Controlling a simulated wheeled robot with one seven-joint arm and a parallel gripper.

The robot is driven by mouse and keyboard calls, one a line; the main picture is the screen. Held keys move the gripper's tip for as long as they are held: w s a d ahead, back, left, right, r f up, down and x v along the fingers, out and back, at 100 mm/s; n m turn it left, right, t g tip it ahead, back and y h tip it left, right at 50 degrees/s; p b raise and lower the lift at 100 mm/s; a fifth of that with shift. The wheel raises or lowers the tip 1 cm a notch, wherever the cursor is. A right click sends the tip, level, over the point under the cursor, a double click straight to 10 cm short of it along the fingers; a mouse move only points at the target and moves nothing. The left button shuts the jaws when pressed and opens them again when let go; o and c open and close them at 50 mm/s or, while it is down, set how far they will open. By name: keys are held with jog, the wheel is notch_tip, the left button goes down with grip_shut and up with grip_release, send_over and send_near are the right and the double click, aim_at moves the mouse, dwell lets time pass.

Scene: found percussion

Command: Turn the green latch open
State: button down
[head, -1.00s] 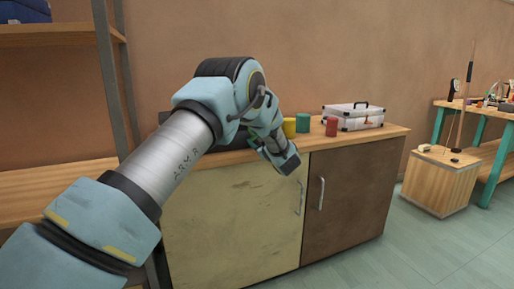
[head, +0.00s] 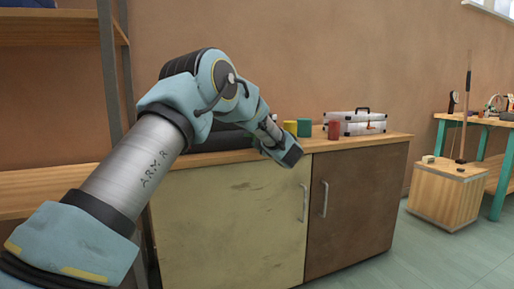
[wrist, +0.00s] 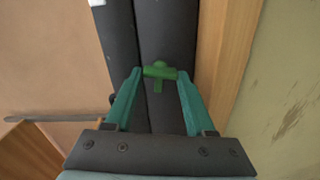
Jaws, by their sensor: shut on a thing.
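The green latch (wrist: 158,85) shows in the wrist view as a small T-shaped piece on a dark case (wrist: 165,35). My gripper (wrist: 160,73) has its teal fingers around the latch's crossbar, one at each end, and is shut on it. The stem of the latch points down towards the palm in that view. In the head view, the dark case (head: 212,141) lies on the cabinet top, partly behind my arm. The latch and my fingertips are hidden there.
The wooden cabinet top (head: 360,140) holds a yellow can (head: 290,127), a green can (head: 304,128), a red can (head: 334,130) and a silver case (head: 355,122) to the right. A shelf (head: 50,180) stands at left.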

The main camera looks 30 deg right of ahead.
jog(key=shift+f+n+b, duration=0.2)
jog(key=shift+n+b, duration=0.55)
jog(key=shift+n, duration=0.05)
jog(key=shift+r, duration=0.1)
jog(key=shift+c, duration=1.2)
grip_release()
jog(key=s+a+p, duration=0.1)
jog(key=s, duration=0.9)
jog(key=shift+s+a, duration=0.2)
jog(key=shift+s, duration=0.15)
